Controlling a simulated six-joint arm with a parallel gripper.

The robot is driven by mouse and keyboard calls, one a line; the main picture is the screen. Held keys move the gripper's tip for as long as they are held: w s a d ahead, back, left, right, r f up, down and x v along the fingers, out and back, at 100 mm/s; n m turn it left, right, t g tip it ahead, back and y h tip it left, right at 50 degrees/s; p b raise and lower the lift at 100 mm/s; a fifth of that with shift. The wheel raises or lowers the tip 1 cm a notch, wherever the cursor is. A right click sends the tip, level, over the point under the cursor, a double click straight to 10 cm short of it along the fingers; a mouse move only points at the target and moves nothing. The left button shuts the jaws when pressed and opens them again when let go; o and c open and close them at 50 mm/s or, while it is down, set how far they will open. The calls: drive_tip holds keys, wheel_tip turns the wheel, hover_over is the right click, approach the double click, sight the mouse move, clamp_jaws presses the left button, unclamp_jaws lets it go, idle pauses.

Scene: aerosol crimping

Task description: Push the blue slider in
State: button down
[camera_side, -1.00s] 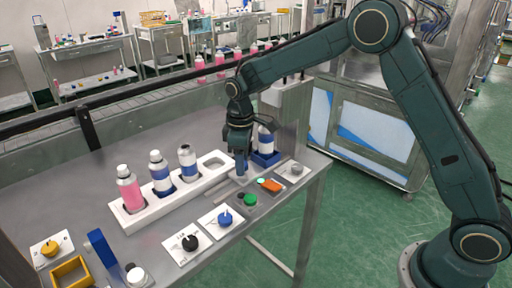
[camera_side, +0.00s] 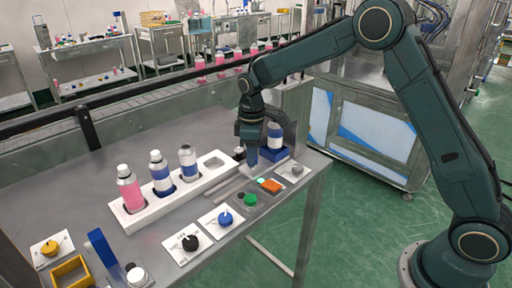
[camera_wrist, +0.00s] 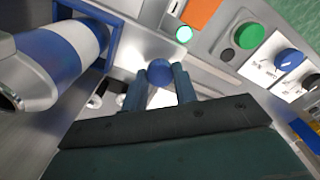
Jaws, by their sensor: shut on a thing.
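My gripper (camera_wrist: 160,88) is shut on a round blue knob (camera_wrist: 160,71), which sits between its two fingertips in the wrist view. In the side view my gripper (camera_side: 251,162) points down at the right end of the bench and hides the knob. Right beside it is a blue holder (camera_side: 281,155) with a white bottle with a blue band (camera_side: 275,136) upright in it. The holder (camera_wrist: 116,38) and bottle (camera_wrist: 62,55) also show at the left of the wrist view. How the knob joins the holder is hidden.
A white rack (camera_side: 136,224) with several bottles and an empty slot stands left of my gripper. Along the front edge are an orange block (camera_side: 270,186), a green button (camera_side: 250,199), a blue dial (camera_side: 225,218) and a black dial (camera_side: 190,243). A lit green lamp (camera_wrist: 184,34) is near.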

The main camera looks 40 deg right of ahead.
drive_tip(key=shift+d, duration=0.35)
drive_tip(key=c, duration=1.1)
unclamp_jaws()
drive_tip(key=shift+a+r, duration=0.1)
drive_tip(key=shift+r, duration=0.05)
drive_tip(key=shift+r, duration=0.55)
wheel_tip(320, 180, up, 19)
drive_tip(key=shift+f, duration=0.15)
